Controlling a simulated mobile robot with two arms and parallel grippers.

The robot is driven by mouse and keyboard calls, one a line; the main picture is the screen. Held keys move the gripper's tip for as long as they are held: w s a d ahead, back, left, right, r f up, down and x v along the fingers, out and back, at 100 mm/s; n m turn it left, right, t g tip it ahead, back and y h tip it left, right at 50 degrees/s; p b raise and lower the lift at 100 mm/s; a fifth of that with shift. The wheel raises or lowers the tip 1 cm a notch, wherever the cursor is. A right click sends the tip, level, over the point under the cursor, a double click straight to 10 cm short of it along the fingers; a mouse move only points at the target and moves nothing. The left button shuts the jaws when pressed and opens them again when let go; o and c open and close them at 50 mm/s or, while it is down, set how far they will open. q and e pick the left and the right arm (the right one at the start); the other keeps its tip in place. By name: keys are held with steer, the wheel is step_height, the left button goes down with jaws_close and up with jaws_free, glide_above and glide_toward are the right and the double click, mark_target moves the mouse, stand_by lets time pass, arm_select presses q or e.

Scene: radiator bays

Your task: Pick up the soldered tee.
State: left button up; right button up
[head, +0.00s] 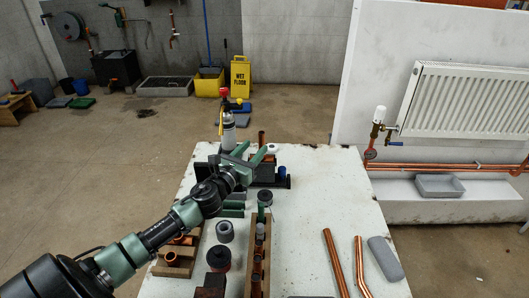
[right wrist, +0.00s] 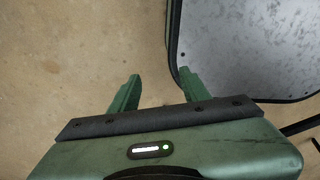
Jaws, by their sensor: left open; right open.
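A copper piece (head: 261,138) stands upright by a dark fixture (head: 266,173) at the back of the white table; it may be the soldered tee, but its lower part is hidden behind my gripper. My left gripper (head: 254,151) is open in the head view, over the fixture and just in front of the copper piece. Whether its fingers touch anything I cannot tell. My right gripper (right wrist: 158,77) is open and empty in the right wrist view, above bare floor; it does not show in the head view.
A torch bottle (head: 228,132) stands behind my left gripper. A wooden rack (head: 258,262) of fittings, copper pipes (head: 336,262) and a grey case (head: 385,258) lie on the white table (head: 300,210). A radiator panel stands right. A dark-rimmed grey plate (right wrist: 255,45) is beside my right gripper.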

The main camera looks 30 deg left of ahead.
mark_target(260, 143)
arm_select(q)
steer(key=shift+w+r, duration=0.1)
steer(key=shift+w, duration=0.75)
steer(key=w, duration=0.4)
steer(key=shift+a+f+p, duration=0.2)
steer(key=shift+f+p, duration=0.15)
steer(key=shift+p, duration=0.05)
steer(key=shift+s, duration=0.15)
steer(key=c, duration=0.8)
jaws_close()
arm_select(e)
steer(key=shift+s+a+r, duration=0.1)
steer(key=shift+s+r, duration=0.35)
steer(key=shift+s, duration=0.05)
